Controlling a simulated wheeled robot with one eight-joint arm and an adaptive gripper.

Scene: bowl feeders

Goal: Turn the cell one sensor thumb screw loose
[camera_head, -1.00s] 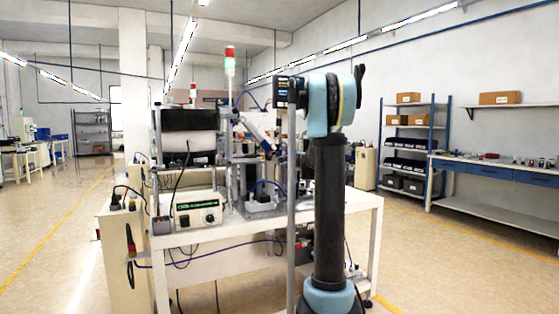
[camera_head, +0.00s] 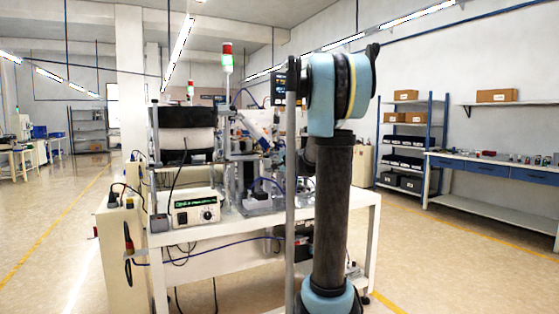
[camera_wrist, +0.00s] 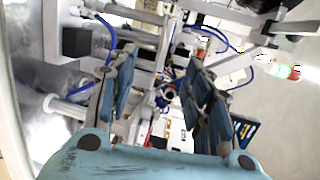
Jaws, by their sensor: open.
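My gripper (camera_wrist: 163,88) shows in the wrist view with its two blue-padded fingers spread apart and nothing held between them. It is tilted towards the cell's machinery, where metal brackets and a small round part (camera_wrist: 170,94) show beyond the fingertips. I cannot tell whether that part is the sensor thumb screw; no thumb screw is clear in either view. In the head view, my arm covers part of the cell's right side and my gripper is hidden. The cell (camera_head: 258,195) stands on a white table (camera_head: 230,224).
A feeder with a black top (camera_head: 183,118) and a controller box (camera_head: 195,207) stand at the table's left. A signal tower (camera_head: 227,62) rises behind. In the wrist view, a blue hose (camera_wrist: 106,40) and dark block (camera_wrist: 78,42) lie left of the fingers. Floor is clear on the right.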

